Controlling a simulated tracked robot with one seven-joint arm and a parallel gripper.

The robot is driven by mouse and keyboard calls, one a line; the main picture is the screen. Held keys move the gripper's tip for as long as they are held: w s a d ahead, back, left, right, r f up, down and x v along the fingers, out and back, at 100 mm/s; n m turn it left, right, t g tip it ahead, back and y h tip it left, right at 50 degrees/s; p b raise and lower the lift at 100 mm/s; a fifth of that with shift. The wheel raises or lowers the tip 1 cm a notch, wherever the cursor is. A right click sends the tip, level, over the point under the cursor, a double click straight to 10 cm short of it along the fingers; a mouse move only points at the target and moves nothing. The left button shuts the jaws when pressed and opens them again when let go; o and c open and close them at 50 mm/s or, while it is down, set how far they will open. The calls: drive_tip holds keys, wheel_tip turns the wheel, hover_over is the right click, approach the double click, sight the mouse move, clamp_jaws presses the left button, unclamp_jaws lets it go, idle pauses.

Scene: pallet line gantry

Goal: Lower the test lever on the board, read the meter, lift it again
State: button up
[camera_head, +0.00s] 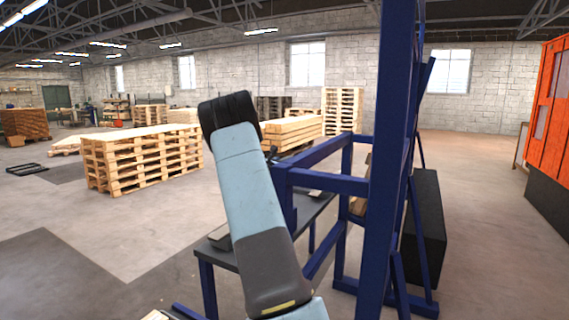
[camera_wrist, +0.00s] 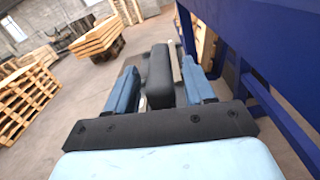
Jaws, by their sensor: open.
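My gripper (camera_wrist: 159,72) shows in the wrist view with its two blue fingers spread apart. A dark grey rounded block (camera_wrist: 160,80) shows between the fingers in that picture; I cannot tell whether it lies between them or beyond, or what it is. I cannot make out the board, the test lever or the meter in either view. In the head view my light blue arm rises across the middle and hides part of the scene; my gripper is not distinguishable there.
A blue steel frame (camera_head: 391,150) stands close to the right of my arm, and its beams (camera_wrist: 265,60) fill the wrist view's right side. A dark bench (camera_head: 309,212) lies behind my arm. Stacked pallets (camera_head: 140,160) stand left. Floor at front left is clear.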

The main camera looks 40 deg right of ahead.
drive_tip(key=shift+x, duration=1.1)
drive_tip(key=shift+c, duration=0.3)
clamp_jaws()
